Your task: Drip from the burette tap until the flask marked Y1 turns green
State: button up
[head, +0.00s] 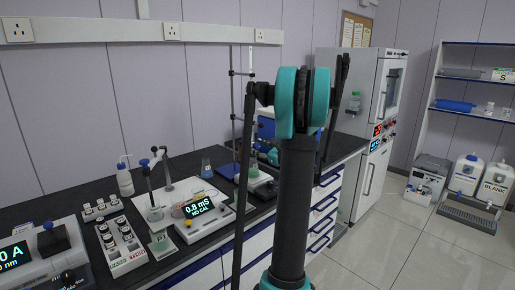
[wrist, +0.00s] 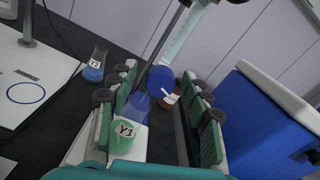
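The flask marked Y1 (wrist: 124,138) is in the lower middle of the wrist view, and its liquid looks green. A bluish see-through part shows just above it; I cannot tell what it is. The blue burette tap (wrist: 161,79) is above and right of the flask, below the slanting burette tube (wrist: 184,38). My gripper (wrist: 160,84) is open, its green-padded fingers on either side of the tap with gaps showing. In the head view my arm hides much of the burette, and a green flask (head: 253,166) shows just left of it.
A flask marked Y2 (wrist: 94,68) with blue liquid stands left of my gripper. A blue box with a white lid (wrist: 265,115) is close on the right. A meter reading 0.8 mS (head: 200,208) and bottle racks (head: 122,245) stand farther left on the black bench.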

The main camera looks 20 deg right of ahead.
jog(key=v, duration=1.2)
jog(key=s+d+m, duration=0.2)
jog(key=s+m, duration=0.3)
jog(key=x, duration=1.7)
jog(key=shift+a, duration=0.1)
jog(key=shift+c, duration=0.3)
